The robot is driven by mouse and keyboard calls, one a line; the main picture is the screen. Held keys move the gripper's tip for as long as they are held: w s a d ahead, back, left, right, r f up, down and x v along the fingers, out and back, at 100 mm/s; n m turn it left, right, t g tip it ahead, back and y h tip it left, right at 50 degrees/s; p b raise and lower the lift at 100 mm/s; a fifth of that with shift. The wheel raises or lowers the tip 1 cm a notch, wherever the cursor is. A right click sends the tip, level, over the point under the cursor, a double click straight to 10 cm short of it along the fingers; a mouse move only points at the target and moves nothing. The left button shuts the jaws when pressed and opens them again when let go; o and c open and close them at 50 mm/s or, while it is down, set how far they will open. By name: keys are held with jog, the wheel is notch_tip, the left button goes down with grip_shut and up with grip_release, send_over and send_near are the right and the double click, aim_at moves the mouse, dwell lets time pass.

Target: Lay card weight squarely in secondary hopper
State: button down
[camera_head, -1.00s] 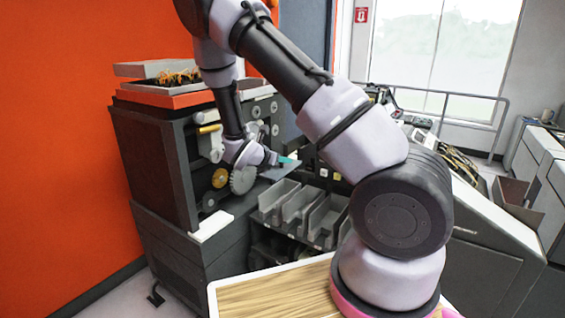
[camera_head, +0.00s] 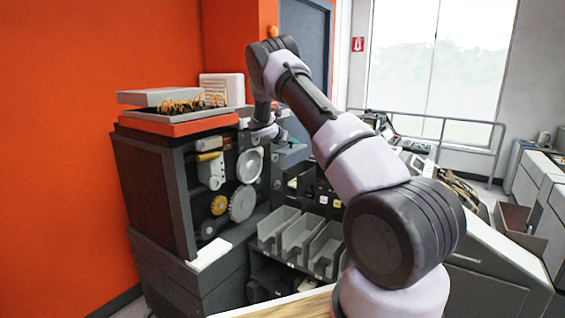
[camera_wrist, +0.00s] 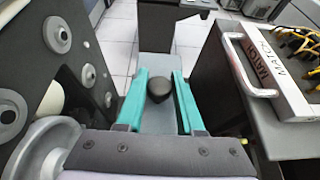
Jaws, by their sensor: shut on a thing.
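The card weight is a flat grey plate (camera_wrist: 158,119) with a dark round knob (camera_wrist: 158,90), seen in the wrist view. My gripper (camera_wrist: 159,88) has its teal fingers on both sides of the knob and holds the weight. In the head view my gripper (camera_head: 293,142) is small and partly hidden by my arm, at the far right side of the dark machine, above the level of the grey bins. The plate's far end shows over the floor in the wrist view. I cannot tell which part is the secondary hopper.
The dark machine (camera_head: 150,185) carries wheels and gears on its face. A plugboard panel with orange wires (camera_head: 190,104) sits on top; a panel marked MATCH (camera_wrist: 262,62) is at right in the wrist view. Several open grey bins (camera_head: 278,228) stand in front.

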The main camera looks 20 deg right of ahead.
jog(key=w+d+r, duration=0.6)
jog(key=d, duration=0.3)
notch_tip(320, 180, down, 13)
jog(key=shift+s+a, duration=0.2)
jog(key=shift+a, duration=0.05)
jog(key=shift+f, duration=0.25)
jog(key=shift+f, duration=1.35)
jog(key=shift+f, duration=3.55)
